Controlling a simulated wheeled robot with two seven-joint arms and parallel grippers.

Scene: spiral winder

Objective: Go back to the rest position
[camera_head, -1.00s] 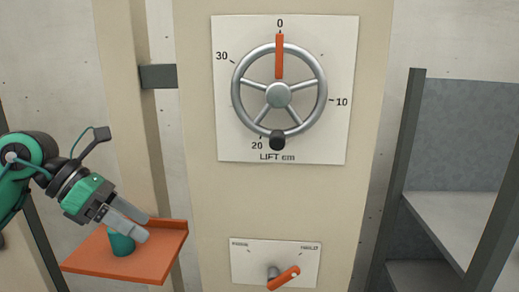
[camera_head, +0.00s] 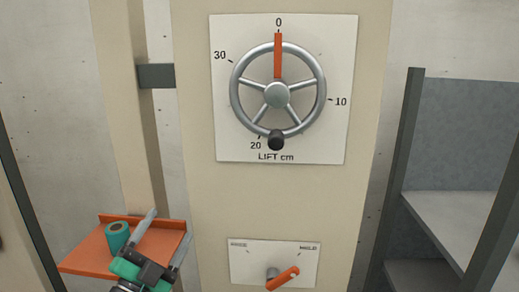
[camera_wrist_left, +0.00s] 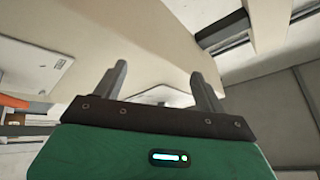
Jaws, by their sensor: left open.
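My left gripper (camera_head: 164,242) is open and empty at the lower left of the head view, in front of the orange shelf's right part. Its two grey fingers point up and are spread apart. In the left wrist view the fingers (camera_wrist_left: 163,85) also stand apart with nothing between them. A teal roll (camera_head: 117,236) stands on the orange shelf (camera_head: 85,260), to the left of the gripper and apart from the fingers. My right gripper is not in view.
The beige column carries a handwheel (camera_head: 277,95) on a lift dial, its orange pointer (camera_head: 278,56) at 0. Below is a plate with an orange lever (camera_head: 284,278). A grey metal shelf (camera_head: 455,225) stands at right.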

